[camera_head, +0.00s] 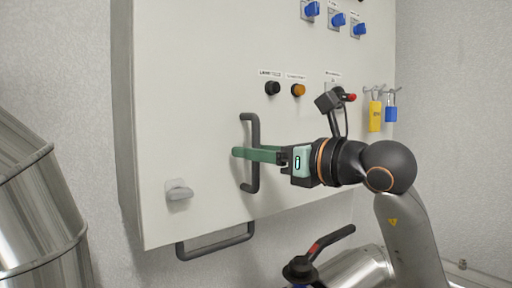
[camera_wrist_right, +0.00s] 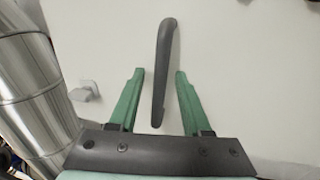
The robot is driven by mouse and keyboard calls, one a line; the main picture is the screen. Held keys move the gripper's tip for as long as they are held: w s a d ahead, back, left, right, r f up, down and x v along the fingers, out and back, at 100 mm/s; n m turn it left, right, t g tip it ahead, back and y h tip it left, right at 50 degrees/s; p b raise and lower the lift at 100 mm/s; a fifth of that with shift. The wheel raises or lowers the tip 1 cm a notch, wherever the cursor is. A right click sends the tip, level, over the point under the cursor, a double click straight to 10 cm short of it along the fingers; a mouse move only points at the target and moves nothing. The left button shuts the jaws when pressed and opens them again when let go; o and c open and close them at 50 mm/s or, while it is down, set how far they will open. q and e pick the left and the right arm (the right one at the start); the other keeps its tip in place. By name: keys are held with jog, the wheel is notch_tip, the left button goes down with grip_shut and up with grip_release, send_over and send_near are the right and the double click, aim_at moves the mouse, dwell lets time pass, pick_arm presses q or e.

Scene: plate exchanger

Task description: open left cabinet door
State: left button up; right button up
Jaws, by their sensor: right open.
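The cabinet door (camera_head: 200,90) is a large off-white panel that fills the middle of the head view. A dark grey vertical bar handle (camera_head: 255,125) stands out from it; the handle also shows in the right wrist view (camera_wrist_right: 163,70). My right gripper (camera_head: 240,153) reaches in from the right with green fingers at the handle. In the right wrist view the fingers (camera_wrist_right: 158,73) are open, one on each side of the handle, with gaps between. The door looks closed. My left gripper is not in view.
A light grey latch knob (camera_head: 179,190) is on the door's lower left. A second dark handle (camera_head: 215,242) is below the cabinet. Shiny metal pipes (camera_head: 40,210) stand at the left. A yellow padlock (camera_head: 375,115) and a blue padlock (camera_head: 391,108) hang at the right.

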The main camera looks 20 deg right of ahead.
grip_shut()
dwell(0.4)
dwell(1.1)
